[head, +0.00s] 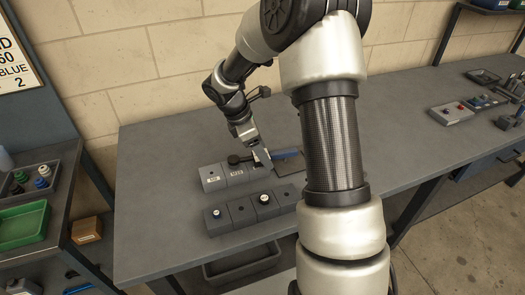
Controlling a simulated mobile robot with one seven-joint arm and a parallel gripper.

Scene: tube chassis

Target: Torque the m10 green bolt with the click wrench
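My gripper (262,158) is over the bench, at the back row of grey blocks. A tool with a blue handle (286,154) and a dark head (237,158) lies in line with my fingertips, one part on each side of them. It looks like the click wrench. The fingers overlap it, but I cannot tell whether they are closed on it. The back-row blocks (212,178) carry white labels too small to read surely. The front-row blocks (243,212) hold small light-topped bolts (264,198). I cannot make out a green bolt on these blocks.
A dark pad lies behind my arm, which hides part of the bench (150,220). At left, a shelf holds a tray with green (21,177), blue and white capped pieces, and a green bin (22,226). A sign (14,65) hangs there. Another fixture (452,113) stands far right.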

